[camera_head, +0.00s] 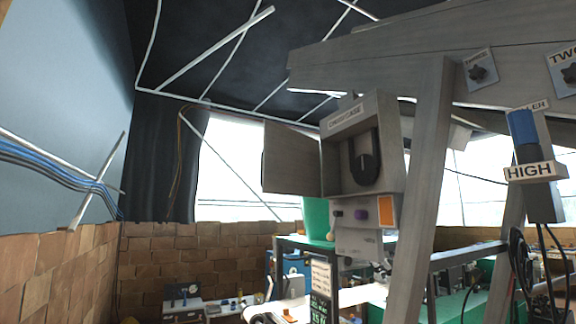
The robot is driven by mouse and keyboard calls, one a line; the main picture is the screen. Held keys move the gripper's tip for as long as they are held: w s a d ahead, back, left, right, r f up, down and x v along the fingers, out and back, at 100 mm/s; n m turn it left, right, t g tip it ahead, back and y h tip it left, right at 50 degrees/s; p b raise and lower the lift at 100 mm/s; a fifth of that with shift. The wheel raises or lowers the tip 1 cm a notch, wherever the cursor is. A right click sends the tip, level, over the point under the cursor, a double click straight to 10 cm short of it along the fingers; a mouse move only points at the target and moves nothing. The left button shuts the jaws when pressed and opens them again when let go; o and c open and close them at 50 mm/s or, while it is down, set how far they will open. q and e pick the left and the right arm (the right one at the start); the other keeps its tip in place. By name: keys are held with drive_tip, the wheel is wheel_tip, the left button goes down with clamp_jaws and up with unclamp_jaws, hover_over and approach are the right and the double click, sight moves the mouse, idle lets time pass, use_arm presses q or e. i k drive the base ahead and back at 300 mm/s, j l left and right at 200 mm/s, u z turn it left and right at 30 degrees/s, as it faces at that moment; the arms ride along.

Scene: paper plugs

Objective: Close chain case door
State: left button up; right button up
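The chain case (335,172) is a grey box with a small label on its top edge, mounted beside a slanted grey post. Its flat grey door (291,158) stands open, swung out to the left of the box. The open front shows a dark round part (366,168) inside. I cannot make out either of my grippers in this view.
A thick grey beam (400,62) runs above the case, and the grey post (429,180) stands to its right. A blue-handled HIGH control (524,130) hangs farther right. Cluttered benches lie below. The space left of the door looks free, with a brick wall (190,250) behind.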

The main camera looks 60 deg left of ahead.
sight(290, 163)
drive_tip(key=j, duration=2)
drive_tip(key=k+j, duration=0.1)
drive_tip(key=j, duration=1.85)
